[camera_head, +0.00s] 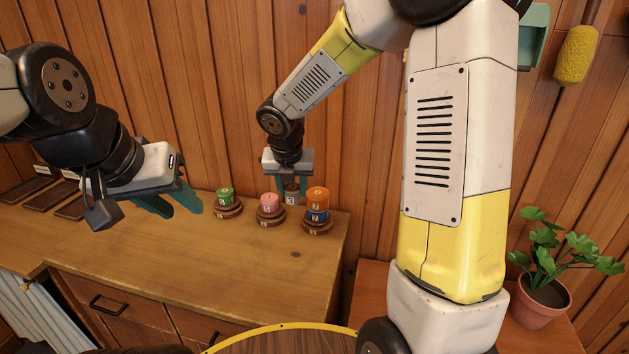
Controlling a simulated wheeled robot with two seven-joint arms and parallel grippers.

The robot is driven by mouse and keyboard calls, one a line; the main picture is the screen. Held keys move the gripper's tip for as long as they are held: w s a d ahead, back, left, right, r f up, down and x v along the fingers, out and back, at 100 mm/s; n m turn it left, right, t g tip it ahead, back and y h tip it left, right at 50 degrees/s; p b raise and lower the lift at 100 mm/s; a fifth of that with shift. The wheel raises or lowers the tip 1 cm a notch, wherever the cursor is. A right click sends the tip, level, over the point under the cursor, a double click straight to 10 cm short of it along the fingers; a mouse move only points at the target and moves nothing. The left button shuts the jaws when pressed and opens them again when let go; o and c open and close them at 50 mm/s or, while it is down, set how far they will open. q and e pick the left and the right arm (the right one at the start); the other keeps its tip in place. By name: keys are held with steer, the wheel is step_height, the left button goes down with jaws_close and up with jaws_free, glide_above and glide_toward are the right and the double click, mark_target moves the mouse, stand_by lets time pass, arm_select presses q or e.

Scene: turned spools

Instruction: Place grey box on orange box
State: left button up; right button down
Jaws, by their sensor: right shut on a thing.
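The grey box is a small round grey spool (291,199), seen between the fingers of my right gripper (291,190), which is shut on it. I cannot tell whether the grey spool touches anything below. The orange box is a round orange spool (317,195) just right of my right gripper. It sits on top of a blue spool (317,214) on a dark wooden base. My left gripper (172,205) is off to the left above the wooden counter, its teal fingers apart and empty.
A pink spool (268,204) and a green spool (225,197) stand on round wooden bases on the counter (170,262). Dark trays (42,187) lie at the far left. The plank wall is close behind. A potted plant (540,300) stands right. The counter's front is clear.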

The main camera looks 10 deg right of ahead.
steer(key=w+d, duration=0.2)
steer(key=w, duration=0.1)
steer(key=w+d, duration=0.3)
steer(key=w+d+f, duration=0.1)
steer(key=w+d, duration=0.1)
steer(key=w, duration=0.2)
steer(key=shift+d+f, duration=0.1)
steer(key=shift+d, duration=0.25)
steer(key=shift+s+x, duration=0.15)
steer(key=shift+x, duration=0.75)
steer(key=shift+s+x, duration=0.2)
steer(key=shift+x, duration=0.7)
steer(key=shift+d+f, duration=0.15)
steer(key=shift+f, duration=0.15)
steer(key=c, duration=0.9)
jaws_free()
steer(key=shift+w+r, duration=0.1)
steer(key=shift+r, duration=0.05)
